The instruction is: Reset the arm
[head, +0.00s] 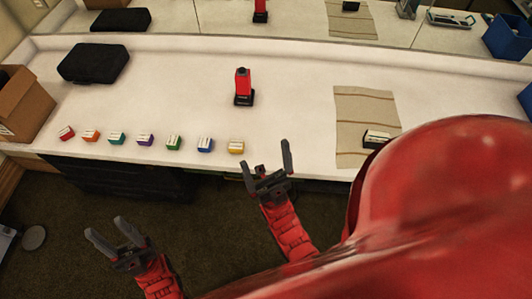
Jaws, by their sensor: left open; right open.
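My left gripper (113,243) is open and empty, low over the dark floor in front of the counter. My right gripper (270,165) is open and empty near the counter's front edge, to the right of the yellow block. My arms show in red behind both grippers. No object is between either pair of fingers.
Several coloured blocks, from a red one (66,132) to a yellow one (237,147), line the front of the white counter (190,100).

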